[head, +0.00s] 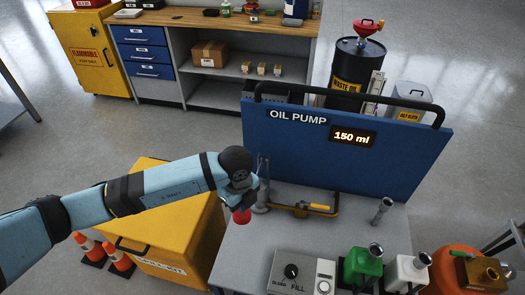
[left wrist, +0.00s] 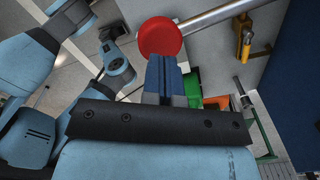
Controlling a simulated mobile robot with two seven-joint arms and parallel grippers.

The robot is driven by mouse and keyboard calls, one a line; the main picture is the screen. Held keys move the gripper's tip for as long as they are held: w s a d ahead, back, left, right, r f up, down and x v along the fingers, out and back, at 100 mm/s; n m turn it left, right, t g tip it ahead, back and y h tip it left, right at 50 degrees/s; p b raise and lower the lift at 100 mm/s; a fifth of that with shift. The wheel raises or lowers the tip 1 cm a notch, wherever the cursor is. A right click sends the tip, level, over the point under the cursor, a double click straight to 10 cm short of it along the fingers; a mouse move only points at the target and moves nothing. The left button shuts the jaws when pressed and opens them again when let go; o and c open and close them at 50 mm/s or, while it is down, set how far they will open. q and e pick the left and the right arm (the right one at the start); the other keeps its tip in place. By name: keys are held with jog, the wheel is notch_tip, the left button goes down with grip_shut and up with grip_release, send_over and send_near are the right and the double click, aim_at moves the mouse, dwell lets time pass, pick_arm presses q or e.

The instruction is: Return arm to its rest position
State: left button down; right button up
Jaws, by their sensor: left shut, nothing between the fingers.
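My left arm reaches in from the left in the head view, over the yellow bin and the front left of the pump bench. My left gripper (head: 246,196) is above the bench's left edge. In the left wrist view its blue fingers (left wrist: 162,76) are shut together with nothing between them. A red round knob (head: 241,217) shows just below the gripper; the left wrist view shows the same red knob (left wrist: 160,38) just beyond the fingertips, at the end of a metal bar (left wrist: 215,17). I cannot tell whether the fingers touch it. My right gripper does not show.
The blue oil pump panel (head: 345,165) stands behind, its display reading 150 ml. A yellow-handled nozzle (head: 318,207), a fill control box (head: 302,272), a green can (head: 362,264) and a white can (head: 406,270) are on the bench. Orange cones (head: 117,257) stand beside the yellow bin (head: 200,230).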

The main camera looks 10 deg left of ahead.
pick_arm(q)
jog(key=s+d+m+g+h+p, duration=0.1)
jog(key=s+d+m+g+h, duration=0.15)
jog(key=s+d+h, duration=0.55)
jog(key=s+d+r+h+p, duration=0.2)
jog(key=s+d+r+h, duration=0.1)
jog(key=d+r+h, duration=0.4)
notch_tip(320, 180, up, 6)
jog(key=w+n+t+h+p, duration=0.1)
jog(key=w+n+t+h, duration=0.1)
jog(key=n+t+h, duration=0.35)
jog(key=w+a+f+n+t+y+p, duration=0.2)
jog(key=a+f+n+t+y, duration=0.3)
jog(key=a+n+t+y, duration=0.75)
jog(key=s+a+f+n+g+y+p, duration=0.1)
jog(key=s+a+f+n+g+y, duration=0.3)
jog(key=s+f, duration=0.6)
jog(key=a+f+n+y, duration=0.1)
jog(key=a+f+n, duration=0.1)
jog(key=a, duration=0.1)
jog(key=shift+s+a+f+g, duration=0.15)
jog(key=shift+a+g, duration=0.2)
jog(key=shift+a, duration=0.05)
